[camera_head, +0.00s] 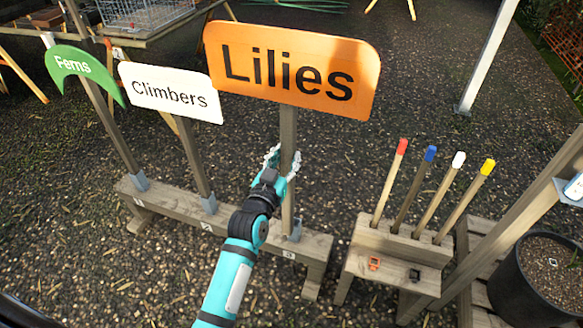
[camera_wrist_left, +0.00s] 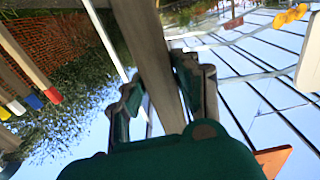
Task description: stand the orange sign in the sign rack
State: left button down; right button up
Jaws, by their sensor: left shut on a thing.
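The orange sign (camera_head: 290,75) reads "Lilies" and stands upright on a wooden post, with its foot at the socket marked 3 of the sign rack (camera_head: 262,233). The rack is a low wooden beam on legs. My left gripper (camera_head: 282,165) is shut on the sign's post, below the board. In the left wrist view the post (camera_wrist_left: 148,45) passes between the fingers (camera_wrist_left: 160,92). Whether the foot is fully seated in the socket I cannot tell. My right gripper is not in view.
A green "Ferns" sign (camera_head: 84,70) and a white "Climbers" sign (camera_head: 170,92) stand in the rack to the left. A wooden block (camera_head: 395,245) with several colour-tipped stakes and a black pot (camera_head: 540,280) are at the right.

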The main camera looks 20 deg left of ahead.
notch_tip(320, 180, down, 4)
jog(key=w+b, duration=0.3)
jog(key=b, duration=0.1)
pick_arm(q)
jog(key=w+f+b, duration=0.2)
jog(key=w+f, duration=0.2)
jog(key=w, duration=0.4)
jog(key=shift+w+a+f, duration=0.2)
jog(key=shift+a+f, duration=0.05)
jog(key=shift+a, duration=0.1)
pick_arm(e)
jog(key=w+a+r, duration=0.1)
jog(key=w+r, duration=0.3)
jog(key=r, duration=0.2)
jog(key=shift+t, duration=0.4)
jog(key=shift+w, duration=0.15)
pick_arm(q)
jog(key=shift+s+r, duration=0.1)
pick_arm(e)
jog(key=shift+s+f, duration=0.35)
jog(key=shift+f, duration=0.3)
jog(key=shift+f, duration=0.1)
